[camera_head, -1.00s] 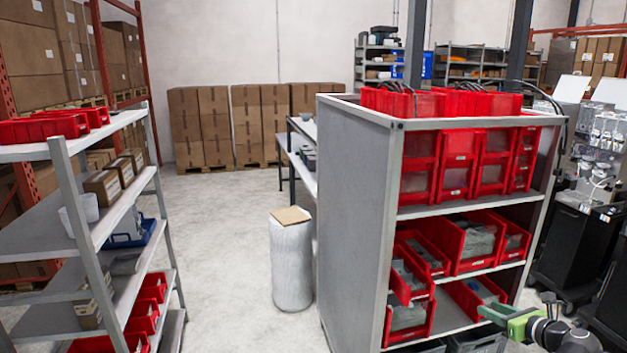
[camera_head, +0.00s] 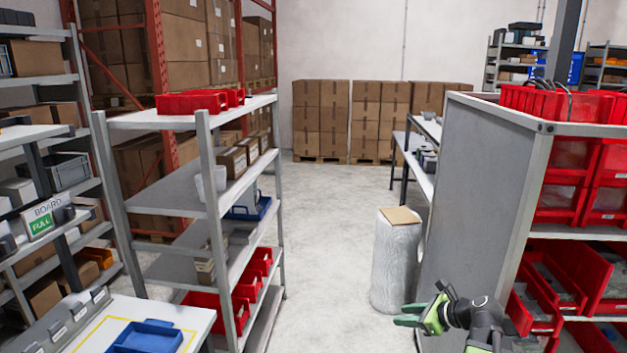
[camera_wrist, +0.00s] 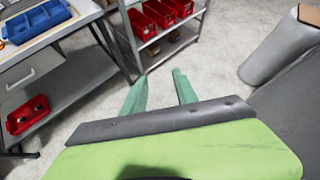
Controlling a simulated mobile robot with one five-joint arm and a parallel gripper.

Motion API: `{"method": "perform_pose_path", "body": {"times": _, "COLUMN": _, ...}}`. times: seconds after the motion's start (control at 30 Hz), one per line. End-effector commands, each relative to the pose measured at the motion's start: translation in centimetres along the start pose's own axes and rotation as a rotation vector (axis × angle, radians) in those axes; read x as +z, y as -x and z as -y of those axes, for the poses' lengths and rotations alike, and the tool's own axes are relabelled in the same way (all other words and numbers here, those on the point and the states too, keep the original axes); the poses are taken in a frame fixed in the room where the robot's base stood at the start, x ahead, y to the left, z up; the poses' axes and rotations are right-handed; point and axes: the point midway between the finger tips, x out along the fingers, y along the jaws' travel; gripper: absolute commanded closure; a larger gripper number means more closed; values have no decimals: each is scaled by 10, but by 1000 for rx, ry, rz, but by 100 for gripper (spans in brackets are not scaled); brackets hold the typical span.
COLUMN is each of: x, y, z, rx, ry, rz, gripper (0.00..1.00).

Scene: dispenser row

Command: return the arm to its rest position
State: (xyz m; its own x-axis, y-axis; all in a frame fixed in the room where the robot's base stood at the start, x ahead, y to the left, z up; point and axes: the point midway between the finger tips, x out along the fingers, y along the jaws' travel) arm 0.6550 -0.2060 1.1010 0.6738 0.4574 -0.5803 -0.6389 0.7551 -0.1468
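My gripper (camera_head: 406,315) shows at the lower right of the head view, in front of the shelf unit with red bins, its green fingers pointing left. In the wrist view my gripper (camera_wrist: 161,90) has two teal fingers apart with bare floor between them, so it is open and empty. My dark arm links show behind it in the head view.
A grey shelf unit with red bins (camera_head: 535,150) stands close on the right. A wrapped roll (camera_head: 397,265) stands on the floor beside it. A left shelf (camera_head: 205,122) and a workbench with a blue tray (camera_head: 147,337) are on the left. The middle aisle floor is clear.

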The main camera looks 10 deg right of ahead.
Motion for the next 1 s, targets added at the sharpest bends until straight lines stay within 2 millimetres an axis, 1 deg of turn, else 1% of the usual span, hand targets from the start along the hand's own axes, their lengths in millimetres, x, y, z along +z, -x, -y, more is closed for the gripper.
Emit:
{"method": "perform_pose_path", "body": {"times": 0.03, "x": 14, "y": -35, "z": -34, "rx": 77, "ry": 107, "rz": -31, "gripper": 65}}
{"method": "perform_pose_path", "body": {"times": 0.07, "x": 21, "y": -52, "z": -52, "rx": 120, "ry": 178, "rz": -52, "gripper": 65}}
{"method": "perform_pose_path", "body": {"times": 0.1, "x": 28, "y": -73, "z": -77, "rx": 175, "ry": 278, "rz": -80, "gripper": 65}}
{"method": "perform_pose_path", "body": {"times": 0.17, "x": 36, "y": -98, "z": -114, "rx": 258, "ry": 433, "rz": -119, "gripper": 65}}
{"method": "perform_pose_path", "body": {"times": 0.2, "x": 40, "y": -112, "z": -136, "rx": 309, "ry": 537, "rz": -141, "gripper": 65}}
{"method": "perform_pose_path", "body": {"times": 0.27, "x": 42, "y": -128, "z": -166, "rx": 383, "ry": 690, "rz": -171, "gripper": 65}}
{"method": "perform_pose_path", "body": {"times": 0.3, "x": 42, "y": -137, "z": -185, "rx": 430, "ry": 793, "rz": -190, "gripper": 65}}
{"method": "perform_pose_path", "body": {"times": 0.37, "x": 41, "y": -147, "z": -210, "rx": 502, "ry": 948, "rz": -215, "gripper": 65}}
{"method": "perform_pose_path", "body": {"times": 0.4, "x": 39, "y": -152, "z": -224, "rx": 551, "ry": 1058, "rz": -231, "gripper": 65}}
{"method": "perform_pose_path", "body": {"times": 0.47, "x": 32, "y": -156, "z": -244, "rx": 634, "ry": 1237, "rz": -257, "gripper": 65}}
{"method": "perform_pose_path", "body": {"times": 0.5, "x": 27, "y": -155, "z": -251, "rx": 687, "ry": 1352, "rz": -274, "gripper": 65}}
{"method": "perform_pose_path", "body": {"times": 0.57, "x": 17, "y": -151, "z": -254, "rx": 762, "ry": 1505, "rz": -298, "gripper": 65}}
{"method": "perform_pose_path", "body": {"times": 0.6, "x": 9, "y": -145, "z": -251, "rx": 812, "ry": 1597, "rz": -315, "gripper": 65}}
{"method": "perform_pose_path", "body": {"times": 0.7, "x": -10, "y": -128, "z": -238, "rx": 936, "ry": 1794, "rz": -344, "gripper": 65}}
{"method": "perform_pose_path", "body": {"times": 0.83, "x": -25, "y": -113, "z": -227, "rx": 1088, "ry": 2001, "rz": -328, "gripper": 65}}
{"method": "perform_pose_path", "body": {"times": 0.9, "x": -28, "y": -110, "z": -226, "rx": 1141, "ry": 2078, "rz": -294, "gripper": 65}}
{"method": "perform_pose_path", "body": {"times": 1.0, "x": -29, "y": -108, "z": -226, "rx": 1171, "ry": 2138, "rz": -252, "gripper": 65}}
